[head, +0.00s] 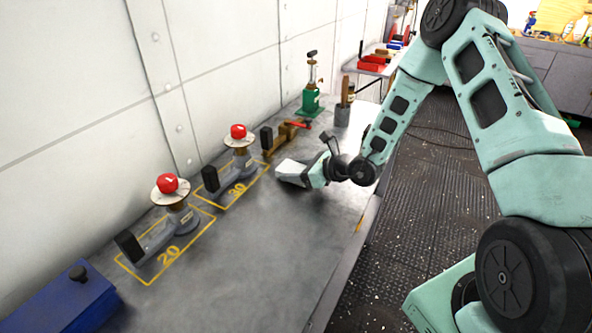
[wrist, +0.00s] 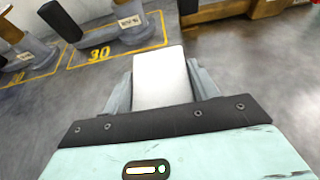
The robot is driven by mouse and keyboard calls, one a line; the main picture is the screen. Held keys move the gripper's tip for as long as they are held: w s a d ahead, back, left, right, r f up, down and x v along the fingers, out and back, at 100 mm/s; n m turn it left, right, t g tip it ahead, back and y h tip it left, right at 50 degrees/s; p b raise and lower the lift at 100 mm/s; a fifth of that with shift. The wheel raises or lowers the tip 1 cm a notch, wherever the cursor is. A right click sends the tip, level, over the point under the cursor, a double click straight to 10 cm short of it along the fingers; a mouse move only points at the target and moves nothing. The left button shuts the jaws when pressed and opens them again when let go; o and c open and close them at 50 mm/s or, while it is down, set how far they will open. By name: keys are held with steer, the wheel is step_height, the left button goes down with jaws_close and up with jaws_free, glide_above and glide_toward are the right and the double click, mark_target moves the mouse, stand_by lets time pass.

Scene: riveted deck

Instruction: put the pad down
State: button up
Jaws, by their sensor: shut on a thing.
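The pad (wrist: 161,72) is a pale white-grey flat block in the wrist view, between the two grey fingers of my gripper (wrist: 160,88). My gripper is shut on it. In the head view my gripper (head: 305,174) is low over the grey bench top (head: 255,245), with the pad (head: 289,170) showing as a pale piece at its tip. I cannot tell whether the pad touches the bench top.
Two grey fixtures with red knobs stand at yellow outlines marked 20 (head: 170,252) and 30 (head: 237,190). A green jack-like tool (head: 310,100), a cup (head: 342,116) and a blue box (head: 65,303) are on the bench. The front middle is clear.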

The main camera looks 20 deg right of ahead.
steer(key=shift+f, duration=0.3)
steer(key=shift+f, duration=0.15)
steer(key=o, duration=0.9)
steer(key=shift+o, duration=0.2)
